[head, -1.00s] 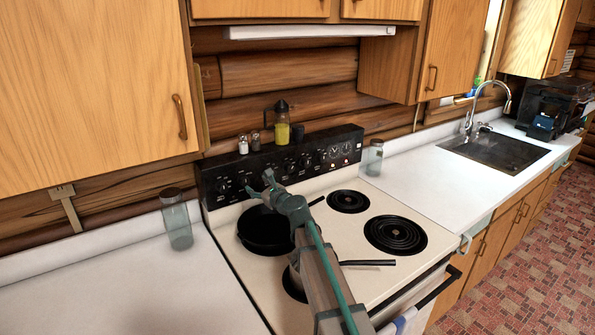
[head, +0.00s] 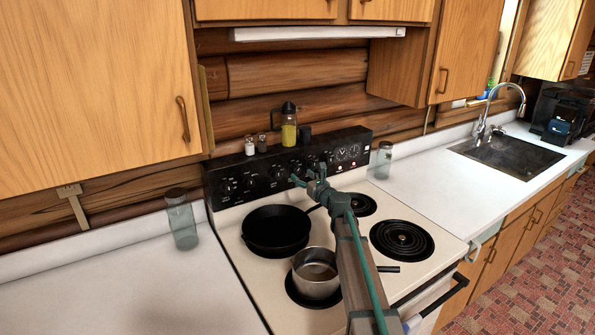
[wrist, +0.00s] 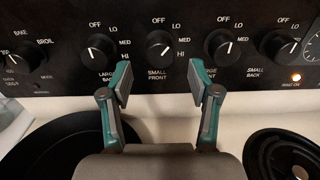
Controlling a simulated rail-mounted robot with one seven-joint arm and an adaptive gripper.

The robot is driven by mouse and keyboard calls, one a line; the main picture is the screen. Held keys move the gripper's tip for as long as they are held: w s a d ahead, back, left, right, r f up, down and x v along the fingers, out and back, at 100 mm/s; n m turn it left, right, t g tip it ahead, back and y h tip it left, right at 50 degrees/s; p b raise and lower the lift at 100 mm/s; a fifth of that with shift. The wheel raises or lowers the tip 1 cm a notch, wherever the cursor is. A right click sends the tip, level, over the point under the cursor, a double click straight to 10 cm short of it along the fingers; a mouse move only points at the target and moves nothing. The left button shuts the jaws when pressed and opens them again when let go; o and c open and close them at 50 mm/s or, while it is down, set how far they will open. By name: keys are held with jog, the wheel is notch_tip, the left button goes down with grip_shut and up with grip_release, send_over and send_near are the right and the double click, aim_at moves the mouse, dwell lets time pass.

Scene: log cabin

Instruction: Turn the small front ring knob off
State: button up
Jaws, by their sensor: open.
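The small front ring knob (wrist: 160,45) is a black round knob on the stove's black control panel (wrist: 60,25), in the upper middle of the wrist view. OFF is printed above it and LO, MED and HI run down its right side. Its white mark looks turned away from OFF toward the lower right, but it is small. My gripper (wrist: 159,82) is open and empty, its two fingers below and to either side of this knob, apart from it. In the head view my gripper (head: 308,180) is in front of the panel; the arm hides part of the stove.
Similar knobs (wrist: 100,47) and (wrist: 220,46) flank it closely. An orange indicator light (wrist: 296,77) is lit. A black pan (head: 276,232) and a steel pot (head: 316,272) stand on the stove's left burners. Bottles and shakers (head: 289,125) stand atop the panel.

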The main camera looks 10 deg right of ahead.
aim_at(297, 172)
jog(key=p+x, duration=0.1)
jog(key=x, duration=0.3)
jog(key=shift+w, duration=0.1)
jog(key=c, duration=1.1)
jog(key=shift+c, duration=0.2)
